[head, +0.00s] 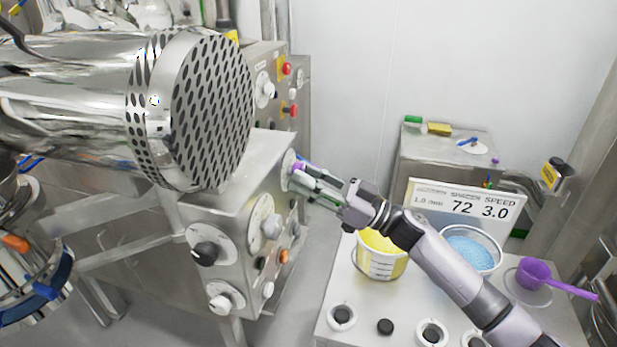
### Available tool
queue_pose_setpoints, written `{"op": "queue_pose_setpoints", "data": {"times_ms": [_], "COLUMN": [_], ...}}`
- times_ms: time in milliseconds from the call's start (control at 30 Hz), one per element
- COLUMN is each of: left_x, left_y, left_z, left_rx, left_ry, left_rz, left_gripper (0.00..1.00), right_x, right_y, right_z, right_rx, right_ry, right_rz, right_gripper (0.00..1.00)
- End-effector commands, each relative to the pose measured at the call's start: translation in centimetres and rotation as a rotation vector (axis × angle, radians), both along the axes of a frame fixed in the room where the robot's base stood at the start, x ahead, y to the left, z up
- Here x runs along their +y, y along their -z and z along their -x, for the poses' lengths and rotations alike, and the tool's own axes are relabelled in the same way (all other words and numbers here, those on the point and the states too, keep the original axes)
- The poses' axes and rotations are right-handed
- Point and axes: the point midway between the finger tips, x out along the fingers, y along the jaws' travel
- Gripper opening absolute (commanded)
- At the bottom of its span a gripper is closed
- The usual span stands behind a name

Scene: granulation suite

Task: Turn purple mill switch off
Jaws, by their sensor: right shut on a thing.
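The purple mill switch (298,167) is a small knob on a pale round dial at the upper right of the steel control box (238,205). Only a little purple shows. My right gripper (299,176) reaches in from the lower right and is shut on the switch. Its fingers hide most of the knob, so I cannot tell which way it is turned. My left gripper is not in view.
The perforated steel drum (212,110) hangs over the box. Other knobs, including a black one (206,252), share the box's faces. Below my right arm, a table holds a yellow tub (380,262), a blue-filled bowl (470,252) and a purple scoop (534,272).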

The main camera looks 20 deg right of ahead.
Motion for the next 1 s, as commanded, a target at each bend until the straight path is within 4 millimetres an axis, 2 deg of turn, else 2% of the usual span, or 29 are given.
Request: {"op": "queue_pose_setpoints", "data": {"times_ms": [267,467,1000], "left_x": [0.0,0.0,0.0], "left_y": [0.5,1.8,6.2], "left_z": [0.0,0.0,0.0], "left_rx": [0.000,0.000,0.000], "left_ry": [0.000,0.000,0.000], "left_rz": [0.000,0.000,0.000], "left_gripper": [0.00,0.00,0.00], "right_x": [0.0,-0.2,-0.4], "right_y": [0.1,0.3,0.1], "right_z": [0.0,-0.2,-0.6], "right_rx": [-0.031,-0.118,-0.527], "right_ry": [-0.001,-0.001,0.001], "right_rz": [0.021,0.080,0.356], "right_gripper": [0.03,0.03,0.03]}}
